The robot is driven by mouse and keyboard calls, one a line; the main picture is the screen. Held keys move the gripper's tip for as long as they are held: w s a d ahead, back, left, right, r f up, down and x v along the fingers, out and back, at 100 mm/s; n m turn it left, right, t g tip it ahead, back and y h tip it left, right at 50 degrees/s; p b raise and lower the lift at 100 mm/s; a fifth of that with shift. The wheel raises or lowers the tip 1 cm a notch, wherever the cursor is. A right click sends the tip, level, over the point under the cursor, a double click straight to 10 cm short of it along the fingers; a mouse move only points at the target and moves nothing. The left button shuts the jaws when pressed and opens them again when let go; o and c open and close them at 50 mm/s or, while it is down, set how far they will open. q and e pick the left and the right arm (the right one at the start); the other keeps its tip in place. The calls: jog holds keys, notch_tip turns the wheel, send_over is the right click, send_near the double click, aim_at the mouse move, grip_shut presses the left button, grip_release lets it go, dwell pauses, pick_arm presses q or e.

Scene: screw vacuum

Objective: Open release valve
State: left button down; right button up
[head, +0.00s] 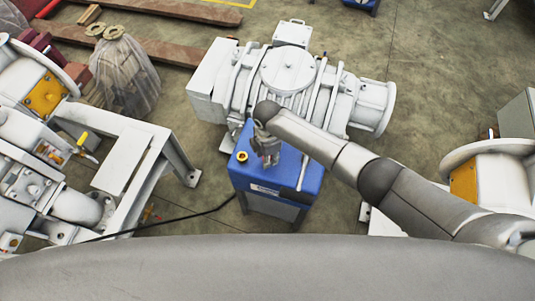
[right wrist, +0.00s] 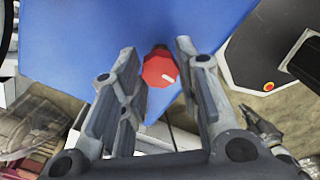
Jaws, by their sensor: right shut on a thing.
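A blue box-shaped unit (head: 250,179) stands on the floor in front of the large white pump, in the middle of the head view. My right gripper (head: 268,160) reaches down over its top from the right. In the right wrist view, a red faceted knob (right wrist: 160,71) with a white mark sits on the blue surface, which I take to be the release valve. My right gripper (right wrist: 158,65) is shut on it, one finger on each side. The gripper hides the knob in the head view. My left gripper is not in view.
A yellow-rimmed cap (head: 241,156) and a grey handle (head: 303,172) are on the blue unit's top. The white pump (head: 288,72) stands right behind. A white frame (head: 130,165) is at left, and a black cable (head: 190,217) crosses the floor.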

jog(key=o, duration=1)
notch_tip(320, 180, up, 12)
jog(key=shift+r, duration=0.1)
dwell(0.6)
